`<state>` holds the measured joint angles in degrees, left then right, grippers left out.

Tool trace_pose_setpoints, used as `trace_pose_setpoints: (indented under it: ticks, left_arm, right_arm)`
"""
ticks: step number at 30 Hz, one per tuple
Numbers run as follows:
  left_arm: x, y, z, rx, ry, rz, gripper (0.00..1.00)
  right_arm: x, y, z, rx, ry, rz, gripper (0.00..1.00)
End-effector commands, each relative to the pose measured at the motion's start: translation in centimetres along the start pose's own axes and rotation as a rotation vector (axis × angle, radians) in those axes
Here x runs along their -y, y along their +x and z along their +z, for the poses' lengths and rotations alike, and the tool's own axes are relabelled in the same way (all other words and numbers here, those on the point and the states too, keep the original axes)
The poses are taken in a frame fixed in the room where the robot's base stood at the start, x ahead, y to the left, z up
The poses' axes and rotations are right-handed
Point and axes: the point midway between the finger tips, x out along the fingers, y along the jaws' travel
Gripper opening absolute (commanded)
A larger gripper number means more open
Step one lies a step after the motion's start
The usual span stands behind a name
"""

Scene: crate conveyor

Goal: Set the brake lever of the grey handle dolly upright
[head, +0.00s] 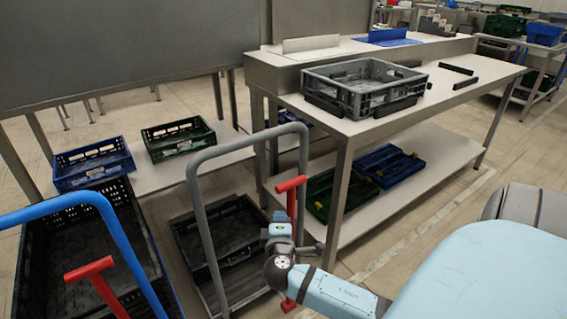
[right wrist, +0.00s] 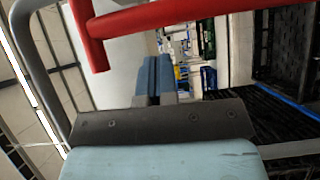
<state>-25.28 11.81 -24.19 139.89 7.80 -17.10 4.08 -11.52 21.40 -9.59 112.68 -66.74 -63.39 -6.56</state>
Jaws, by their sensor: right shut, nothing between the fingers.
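The grey handle dolly (head: 196,190) stands left of the work table in the head view, with a black crate (head: 222,234) on it. Its red brake lever (head: 291,204) has a short crossbar on top, and its shaft looks close to vertical in the head view. My right gripper (head: 277,232) is in front of the lever's middle and hides part of it. In the right wrist view, the red lever (right wrist: 165,18) crosses the top, beyond the shut, empty blue fingers (right wrist: 154,78). I cannot tell whether they touch it. My left gripper is not in view.
A blue handle dolly (head: 112,220) with its own tilted red lever (head: 92,270) stands at left. The work table (head: 430,100) carries a grey crate (head: 365,88). Blue (head: 92,164) and green (head: 178,138) crates sit on a low bench behind the dollies.

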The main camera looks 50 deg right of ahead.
Motion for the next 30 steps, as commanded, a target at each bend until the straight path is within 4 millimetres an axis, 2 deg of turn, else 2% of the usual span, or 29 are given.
trace_pose_setpoints:
  ticks: [2, 3, 9, 15, 21, 30]
  left_arm:
    - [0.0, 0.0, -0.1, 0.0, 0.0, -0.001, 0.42]
    - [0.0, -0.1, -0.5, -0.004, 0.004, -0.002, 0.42]
    - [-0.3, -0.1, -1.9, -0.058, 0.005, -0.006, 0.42]
    - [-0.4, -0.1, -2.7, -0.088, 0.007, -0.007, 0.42]
    - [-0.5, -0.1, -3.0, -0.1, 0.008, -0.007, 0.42]
    - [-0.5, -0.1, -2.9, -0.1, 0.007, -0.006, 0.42]
  right_arm:
    - [0.0, 0.0, -0.3, -0.003, 0.001, -0.002, 0.0]
    - [-0.1, -1.5, -0.3, -0.004, 0.001, -0.008, 0.0]
    - [0.1, -6.2, -0.3, -0.005, 0.001, -0.006, 0.0]
    - [0.2, -9.1, -0.4, -0.006, 0.0, -0.004, 0.0]
    - [0.2, -10.0, -0.4, -0.005, 0.001, -0.002, 0.0]
    - [0.2, -10.0, -0.4, -0.006, 0.001, -0.002, 0.0]
